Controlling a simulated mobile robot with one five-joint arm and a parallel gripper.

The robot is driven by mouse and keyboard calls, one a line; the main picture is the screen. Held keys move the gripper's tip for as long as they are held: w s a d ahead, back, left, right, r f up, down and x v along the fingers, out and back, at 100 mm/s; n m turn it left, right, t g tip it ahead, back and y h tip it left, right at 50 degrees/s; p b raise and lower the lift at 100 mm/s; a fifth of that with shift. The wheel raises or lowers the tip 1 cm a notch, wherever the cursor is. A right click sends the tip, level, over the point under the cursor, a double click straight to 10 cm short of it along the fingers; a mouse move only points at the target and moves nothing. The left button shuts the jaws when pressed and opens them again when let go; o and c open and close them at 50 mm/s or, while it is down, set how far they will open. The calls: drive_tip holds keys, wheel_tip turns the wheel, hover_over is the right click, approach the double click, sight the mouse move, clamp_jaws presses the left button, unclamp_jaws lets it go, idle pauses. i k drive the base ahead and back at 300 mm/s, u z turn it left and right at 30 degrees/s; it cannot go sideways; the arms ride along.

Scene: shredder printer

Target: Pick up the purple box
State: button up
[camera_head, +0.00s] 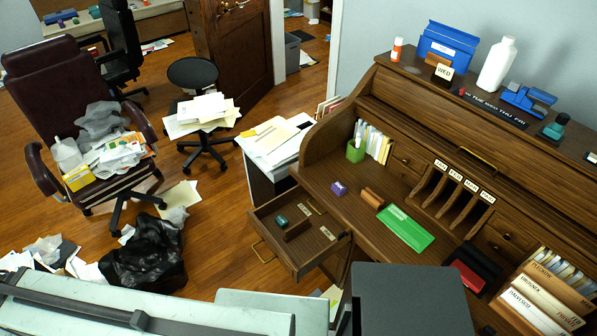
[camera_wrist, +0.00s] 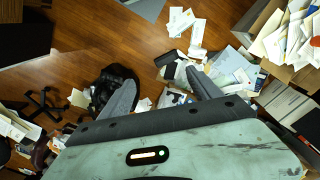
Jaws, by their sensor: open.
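The purple box (camera_head: 339,188) is small and sits on the writing surface of the wooden roll-top desk (camera_head: 318,175) in the head view. A brown block (camera_head: 372,198) lies just to its right, apart from it. My gripper (camera_wrist: 160,78) shows in the wrist view with its two dark fingers spread apart and nothing between them. Beyond the fingers are the wooden floor and scattered papers. The purple box cannot be made out in the wrist view, and my fingers are not clearly seen in the head view.
A green cup (camera_head: 355,152) stands behind the box. An open drawer (camera_head: 300,238) sticks out below the desk's left part. A black bag (camera_head: 145,255) and an office chair (camera_head: 45,80) stand on the floor at left.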

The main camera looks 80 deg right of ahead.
sight(340, 189)
drive_tip(key=z, duration=0.05)
drive_tip(key=k, duration=0.5)
drive_tip(key=z, duration=3.35)
drive_tip(key=k, duration=0.85)
drive_tip(key=u, duration=0.3)
